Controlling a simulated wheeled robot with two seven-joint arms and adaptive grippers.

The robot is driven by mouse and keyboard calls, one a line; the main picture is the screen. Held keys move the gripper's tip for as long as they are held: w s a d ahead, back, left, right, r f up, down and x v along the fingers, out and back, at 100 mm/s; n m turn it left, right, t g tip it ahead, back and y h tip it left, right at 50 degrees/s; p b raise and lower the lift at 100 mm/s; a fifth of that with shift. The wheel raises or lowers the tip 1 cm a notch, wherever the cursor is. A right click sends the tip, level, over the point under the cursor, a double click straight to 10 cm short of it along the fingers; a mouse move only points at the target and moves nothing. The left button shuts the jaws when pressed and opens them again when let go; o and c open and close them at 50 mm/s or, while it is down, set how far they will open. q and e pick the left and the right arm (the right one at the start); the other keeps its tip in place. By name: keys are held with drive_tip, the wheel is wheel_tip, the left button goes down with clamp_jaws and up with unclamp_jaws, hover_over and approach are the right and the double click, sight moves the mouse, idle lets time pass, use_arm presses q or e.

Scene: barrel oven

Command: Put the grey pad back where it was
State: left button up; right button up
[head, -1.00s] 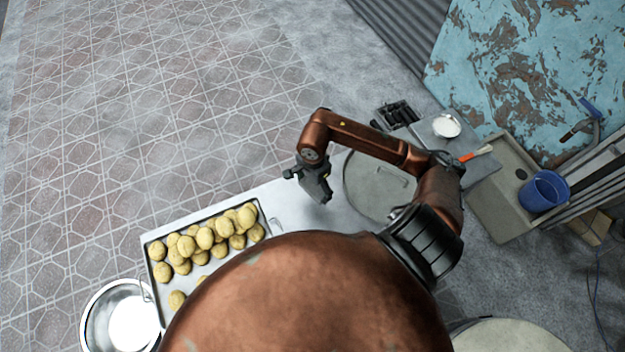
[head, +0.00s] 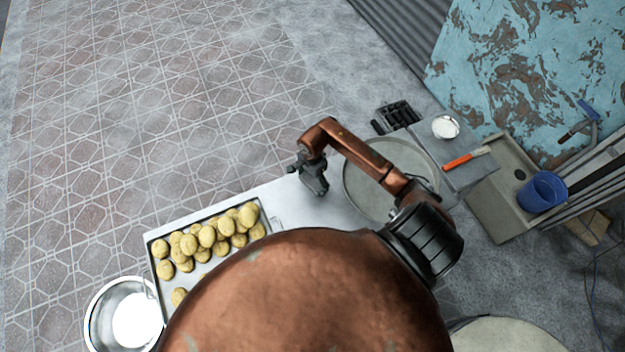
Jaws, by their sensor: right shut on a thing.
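My right gripper (head: 316,186) hangs over the white table (head: 290,205), near its far edge, between the bread tray and a round grey lid. Its jaws are shut on a small dark grey thing, which I take to be the grey pad; it is hard to separate from the fingers at this size. Whether it touches the table cannot be told. No other grey pad shows clearly. My left gripper is not in view.
A tray (head: 152,240) of round buns is at left, by a metal bowl (head: 92,318). The round lid (head: 362,195) lies partly under my arm. Right are a white-filled dish (head: 445,127), an orange-handled brush (head: 460,161), a stone sink (head: 492,208) and a blue bucket (head: 541,193).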

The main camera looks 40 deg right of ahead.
sight(312, 181)
drive_tip(key=shift+f, duration=0.2)
drive_tip(key=o, duration=1.1)
drive_tip(key=shift+r, duration=0.2)
wheel_tip(312, 181, up, 12)
drive_tip(key=b, duration=0.1)
drive_tip(key=shift+b, duration=0.35)
